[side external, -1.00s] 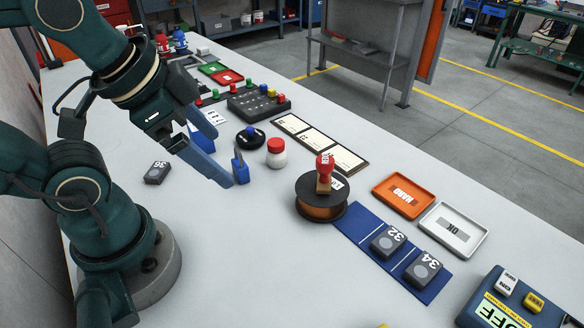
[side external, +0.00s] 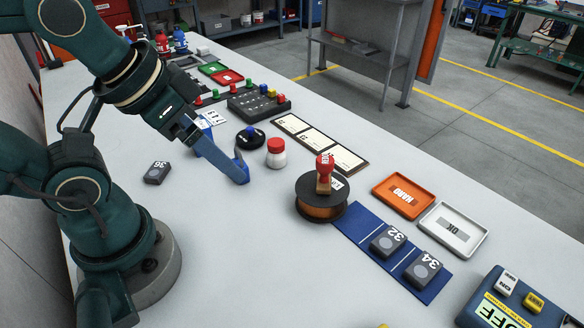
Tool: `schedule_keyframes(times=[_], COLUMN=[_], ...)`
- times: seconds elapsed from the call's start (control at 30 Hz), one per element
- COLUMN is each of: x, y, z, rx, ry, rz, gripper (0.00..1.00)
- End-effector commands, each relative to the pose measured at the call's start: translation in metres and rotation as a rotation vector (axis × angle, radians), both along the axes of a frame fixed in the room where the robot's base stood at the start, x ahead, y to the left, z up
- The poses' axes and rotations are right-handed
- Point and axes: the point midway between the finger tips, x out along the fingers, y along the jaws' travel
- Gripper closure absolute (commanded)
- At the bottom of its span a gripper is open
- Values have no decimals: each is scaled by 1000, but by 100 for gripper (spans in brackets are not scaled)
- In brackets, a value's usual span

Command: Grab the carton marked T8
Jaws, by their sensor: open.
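My gripper (side external: 222,160) has blue fingers and is open, pointing down and right above the left part of the table. I cannot make out the mark T8 on anything in view. Nothing is seen held between the fingers.
A dark block marked 36 (side external: 157,172) lies left. A spool (side external: 321,202) carries a red-handled stamp (side external: 325,172). The front table middle is clear.

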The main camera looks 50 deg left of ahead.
Motion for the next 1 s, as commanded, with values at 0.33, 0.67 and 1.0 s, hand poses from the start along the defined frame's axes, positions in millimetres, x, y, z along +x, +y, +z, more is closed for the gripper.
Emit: schedule_keyframes(times=[0.33,0.67,1.0], x=[1,17,44], y=[2,112,206], z=[52,21,34], rx=[13,683,1193], ry=[1,384,905], rz=[-5,-419,-958], gripper=[9,9,9])
